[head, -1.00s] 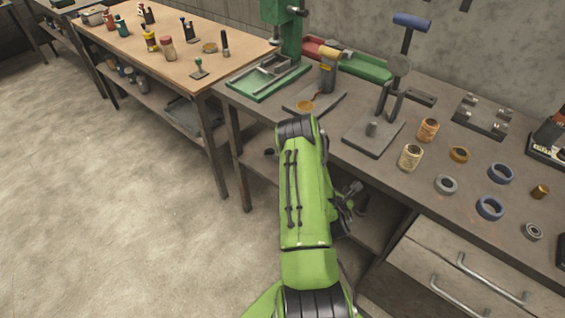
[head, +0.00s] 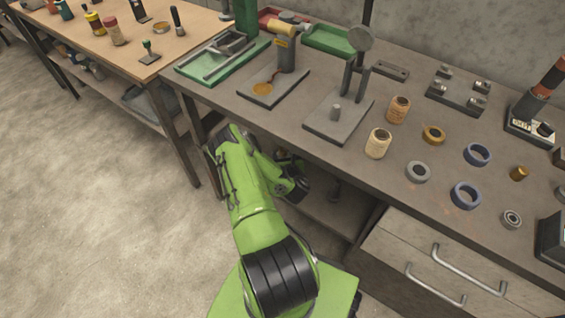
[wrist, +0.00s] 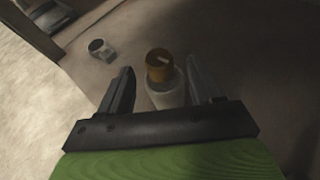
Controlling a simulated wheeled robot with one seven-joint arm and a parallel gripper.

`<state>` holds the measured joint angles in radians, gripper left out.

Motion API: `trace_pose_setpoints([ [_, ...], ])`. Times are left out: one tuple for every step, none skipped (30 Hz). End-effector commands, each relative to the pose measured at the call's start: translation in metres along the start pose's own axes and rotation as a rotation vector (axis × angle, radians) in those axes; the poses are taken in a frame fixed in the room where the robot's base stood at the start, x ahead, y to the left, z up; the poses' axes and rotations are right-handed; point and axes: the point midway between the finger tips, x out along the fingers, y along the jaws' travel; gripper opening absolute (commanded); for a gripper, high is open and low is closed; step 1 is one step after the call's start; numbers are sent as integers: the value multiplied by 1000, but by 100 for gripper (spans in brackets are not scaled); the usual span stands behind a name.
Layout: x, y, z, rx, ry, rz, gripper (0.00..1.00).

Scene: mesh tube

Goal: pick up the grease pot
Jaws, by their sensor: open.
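In the wrist view, a pale round pot (wrist: 165,90) with an amber-brown top stands between my fingers; it looks like the grease pot, though no label is readable. My gripper (wrist: 158,80) is open, with one dark finger on each side of the pot. I see gaps on both sides, so it is not gripped. The pot's lower part is hidden by the gripper's body. In the head view my arm reaches under the near edge of the bench, and the fingers and pot cannot be made out clearly.
The workbench (head: 300,125) overhangs the shelf; two labelled jars (head: 378,143), rings and tools stand on top. A drawer unit (head: 420,262) is to the right.

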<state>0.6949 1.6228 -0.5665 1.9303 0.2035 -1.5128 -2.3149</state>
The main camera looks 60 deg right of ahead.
Motion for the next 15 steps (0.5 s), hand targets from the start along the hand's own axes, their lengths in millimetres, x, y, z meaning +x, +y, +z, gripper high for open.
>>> trace_pose_setpoints([
  [6, 1, 0, -1, -1, 2, 65],
  [10, 1, 0, -1, -1, 3, 65],
  [18, 1, -1, -1, -1, 4, 65],
  [24, 1, 0, -2, -3, 4, 65],
  [30, 1, 0, -2, -3, 4, 65],
  [38, 0, -1, -1, -2, 3, 65],
  [43, 0, -1, 1, -2, 2, 65],
  [47, 0, -1, 0, -3, 2, 65],
  [51, 0, -1, 1, -1, 1, 65],
  [53, 0, -1, 1, -1, 1, 65],
  [54, 0, 0, 1, 0, 1, 65],
  [54, 0, 0, 1, 1, 0, 65],
  [54, 0, 0, 1, 1, 0, 65],
  [54, 0, 0, 1, 1, 0, 65],
  [54, 0, 0, 1, 1, 0, 65],
])
